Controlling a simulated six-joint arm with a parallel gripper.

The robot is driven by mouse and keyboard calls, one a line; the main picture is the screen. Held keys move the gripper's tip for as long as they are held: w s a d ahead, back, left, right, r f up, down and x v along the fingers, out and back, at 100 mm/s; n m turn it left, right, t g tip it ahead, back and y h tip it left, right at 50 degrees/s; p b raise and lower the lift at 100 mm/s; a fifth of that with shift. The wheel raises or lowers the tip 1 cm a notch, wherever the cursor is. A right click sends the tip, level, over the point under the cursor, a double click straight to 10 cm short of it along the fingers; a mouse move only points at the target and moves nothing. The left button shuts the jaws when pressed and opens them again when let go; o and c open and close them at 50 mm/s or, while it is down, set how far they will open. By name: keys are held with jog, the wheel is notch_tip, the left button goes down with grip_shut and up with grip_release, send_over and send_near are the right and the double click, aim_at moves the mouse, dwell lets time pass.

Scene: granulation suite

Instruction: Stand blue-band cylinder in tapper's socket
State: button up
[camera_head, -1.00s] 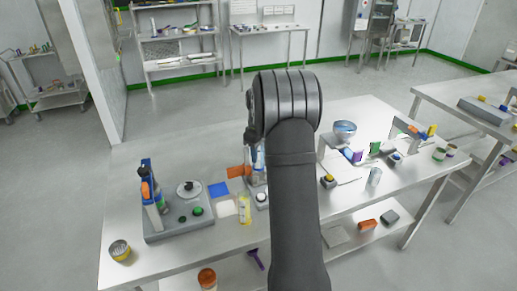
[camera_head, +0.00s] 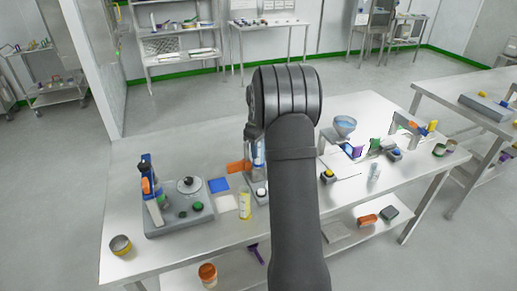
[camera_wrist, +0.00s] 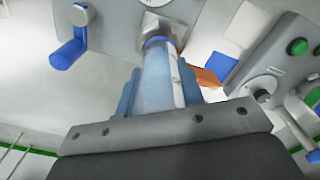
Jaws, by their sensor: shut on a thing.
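The blue-band cylinder (camera_wrist: 160,72) is clear and tube-like, with a blue band near its far end, in the wrist view. My gripper (camera_wrist: 160,88) is shut on it, with a blue finger on each side. The far end of the cylinder meets a grey device (camera_wrist: 118,18), which looks like the tapper. I cannot tell whether the end is inside the socket or just above it. In the head view my arm hides most of the tapper; part of its grey base (camera_head: 252,192) shows beside the arm.
A grey station (camera_head: 180,212) with a round disc and green buttons stands to the left. An orange piece (camera_head: 237,167) is close by the cylinder. The bench's back left is clear.

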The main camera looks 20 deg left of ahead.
jog(key=shift+f, duration=2.15)
dwell(1.1)
jog(key=o, duration=1.1)
jog(key=shift+o, duration=0.6)
jog(key=shift+o, duration=1.1)
notch_tip(320, 180, up, 8)
jog(key=shift+f, duration=3.85)
